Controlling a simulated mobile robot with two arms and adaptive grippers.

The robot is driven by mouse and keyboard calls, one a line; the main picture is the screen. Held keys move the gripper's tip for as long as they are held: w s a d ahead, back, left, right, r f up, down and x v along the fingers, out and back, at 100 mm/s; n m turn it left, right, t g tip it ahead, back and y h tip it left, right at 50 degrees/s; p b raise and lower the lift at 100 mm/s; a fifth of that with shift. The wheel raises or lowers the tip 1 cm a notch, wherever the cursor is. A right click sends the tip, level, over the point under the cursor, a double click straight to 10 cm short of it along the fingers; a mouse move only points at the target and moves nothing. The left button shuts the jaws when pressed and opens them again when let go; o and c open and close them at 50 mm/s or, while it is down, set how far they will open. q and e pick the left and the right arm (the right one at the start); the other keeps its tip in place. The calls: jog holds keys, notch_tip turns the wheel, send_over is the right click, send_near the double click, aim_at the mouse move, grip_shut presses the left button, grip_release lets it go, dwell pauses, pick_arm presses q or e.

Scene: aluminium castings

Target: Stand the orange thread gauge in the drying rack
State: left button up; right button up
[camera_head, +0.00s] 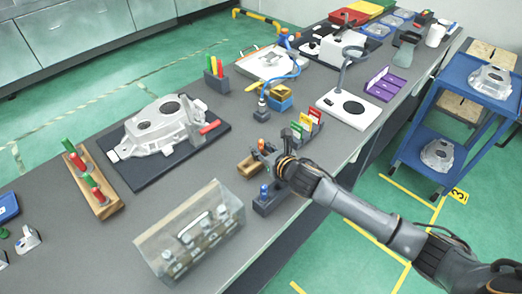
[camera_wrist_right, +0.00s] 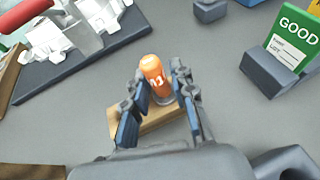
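The orange thread gauge (camera_wrist_right: 154,76) stands roughly upright, marked with white characters, with a grey lower end. My right gripper (camera_wrist_right: 160,72) has one finger on each side of it, both fingertips against the orange part with no clear gap. A small wooden block (camera_wrist_right: 165,122) lies just below and behind the gauge; whether the gauge touches it is unclear. No holder is plainly identifiable as the drying rack; a purple slotted rack (camera_head: 385,84) stands farther back. My left gripper is out of view.
A wooden stand (camera_head: 102,207) with red and green gauges is at the left. A clear-covered box (camera_head: 190,235) and a dark block (camera_head: 268,205) are near the front edge. Coloured cards (camera_head: 306,124) stand close behind the gripper. A casting (camera_head: 155,125) sits on a dark plate.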

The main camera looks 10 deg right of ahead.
grip_shut()
